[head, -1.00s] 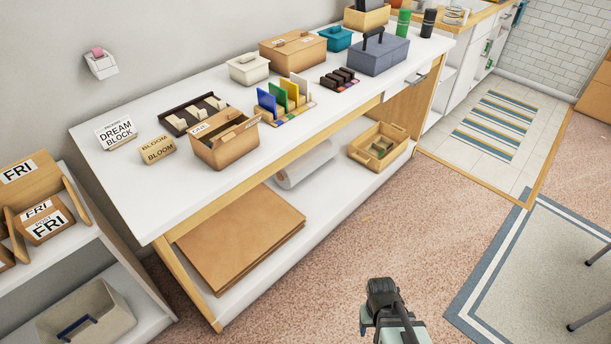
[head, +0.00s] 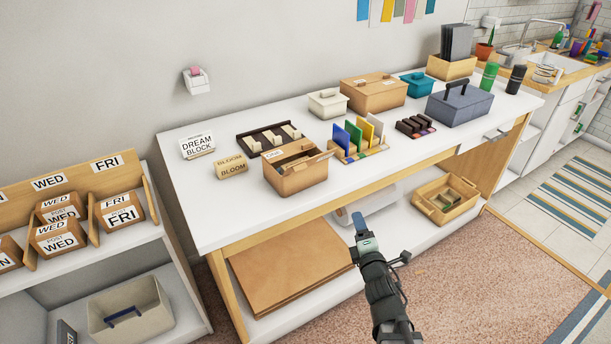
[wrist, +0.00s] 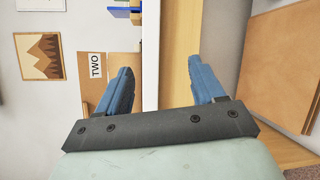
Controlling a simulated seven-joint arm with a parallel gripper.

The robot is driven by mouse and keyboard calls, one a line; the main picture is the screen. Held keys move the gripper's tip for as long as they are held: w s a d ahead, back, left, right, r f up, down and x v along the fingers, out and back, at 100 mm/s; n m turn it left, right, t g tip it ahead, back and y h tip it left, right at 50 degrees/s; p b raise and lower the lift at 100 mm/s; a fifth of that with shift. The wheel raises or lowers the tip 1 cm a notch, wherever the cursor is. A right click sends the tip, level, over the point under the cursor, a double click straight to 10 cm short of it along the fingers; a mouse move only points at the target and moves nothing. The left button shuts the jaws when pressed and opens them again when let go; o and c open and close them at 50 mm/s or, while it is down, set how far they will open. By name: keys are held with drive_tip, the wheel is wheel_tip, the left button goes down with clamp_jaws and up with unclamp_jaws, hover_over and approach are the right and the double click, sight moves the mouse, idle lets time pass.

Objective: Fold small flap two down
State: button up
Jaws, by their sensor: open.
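An open cardboard box (head: 296,181) stands on the white table, with flaps raised around its top. A small white label sits on its left flap (head: 273,155), too small to read surely. In the wrist view, a tan cardboard surface (wrist: 122,65) carries a label reading TWO (wrist: 96,65); its lower part is hidden behind a finger. My gripper (head: 358,222) is in front of the table's front edge, right of and nearer than the box, apart from it. In the wrist view its blue fingers (wrist: 162,82) are spread with nothing between them.
On the white table (head: 225,222), a divider rack (head: 352,152) stands right of the box, a BLOOM block (head: 231,168) left, and a dark tray (head: 268,138) behind. Flat cardboard (head: 285,272) and a wooden crate (head: 446,199) lie on the shelf below.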

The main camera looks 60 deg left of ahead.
drive_tip(key=s+r+n+g+y, duration=0.7)
drive_tip(key=s+r+n+g, duration=0.15)
drive_tip(key=n, duration=1.15)
drive_tip(key=x, duration=1.4)
drive_tip(key=shift+s+a+n, duration=0.2)
drive_tip(key=shift+s+n, duration=0.1)
drive_tip(key=shift+r, duration=0.1)
drive_tip(key=shift+c, duration=0.5)
drive_tip(key=c, duration=1)
